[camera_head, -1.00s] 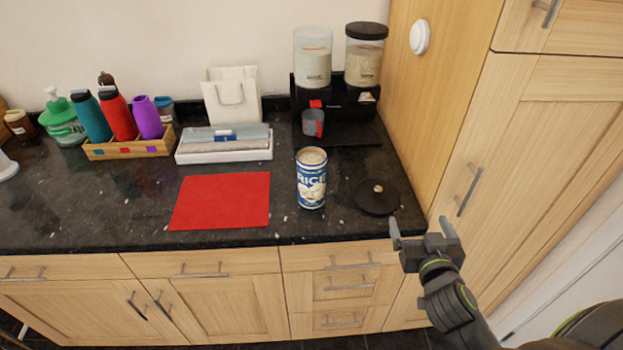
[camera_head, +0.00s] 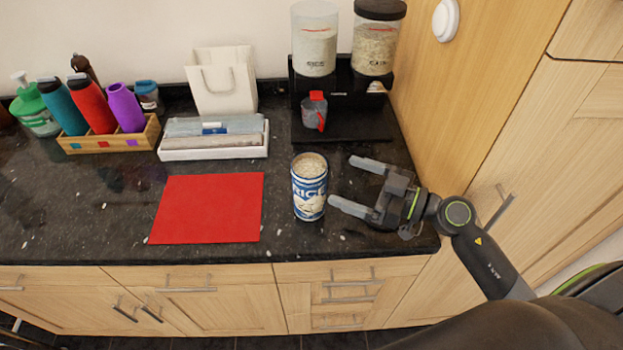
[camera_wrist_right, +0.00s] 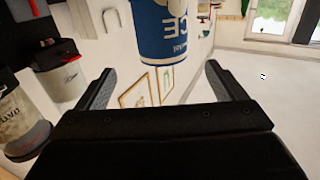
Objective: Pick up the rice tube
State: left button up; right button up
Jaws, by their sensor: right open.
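The rice tube (camera_head: 309,187) is a blue and white can, open at the top with pale grains showing. It stands upright on the dark counter near its front edge, just right of the red mat. My right gripper (camera_head: 349,181) is open and empty, just right of the tube, with its fingers pointing left toward it. In the right wrist view the tube (camera_wrist_right: 174,28) shows at the top, beyond and between the two open fingers (camera_wrist_right: 160,75). The fingers do not appear to enclose it. My left gripper is not in view.
A red mat (camera_head: 207,208) lies left of the tube. Behind are a white tray (camera_head: 214,153), a white bag (camera_head: 222,82), a black stand (camera_head: 345,133) with two clear jars and a grey cup (camera_head: 314,111). A wooden crate (camera_head: 108,141) holds bottles. A tall wooden cabinet (camera_head: 500,90) borders the right.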

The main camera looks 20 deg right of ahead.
aim_at(326, 174)
jog(key=shift+w+a+r+p, duration=0.2)
jog(key=shift+w+a, duration=0.1)
jog(key=shift+a, duration=0.25)
jog(key=shift+w+a+r+p, duration=0.15)
jog(key=shift+w+a, duration=0.15)
jog(key=shift+a, duration=0.25)
jog(key=shift+x, duration=1.2)
jog(key=shift+w+a+f, duration=0.15)
jog(key=shift+w+f, duration=0.05)
jog(key=shift+w, duration=0.2)
jog(key=shift+w+a+p, duration=0.2)
jog(key=shift+a+p, duration=0.05)
jog(key=shift+p, duration=0.05)
jog(key=shift+w+a+r, duration=0.1)
jog(key=shift+w+a, duration=0.1)
jog(key=shift+a, duration=0.05)
jog(key=p+x, duration=0.1)
jog(key=x, duration=0.2)
jog(key=shift+w+a, duration=0.15)
jog(key=shift+w, duration=0.05)
jog(key=shift+w+a, duration=0.3)
jog(key=shift+a, duration=0.05)
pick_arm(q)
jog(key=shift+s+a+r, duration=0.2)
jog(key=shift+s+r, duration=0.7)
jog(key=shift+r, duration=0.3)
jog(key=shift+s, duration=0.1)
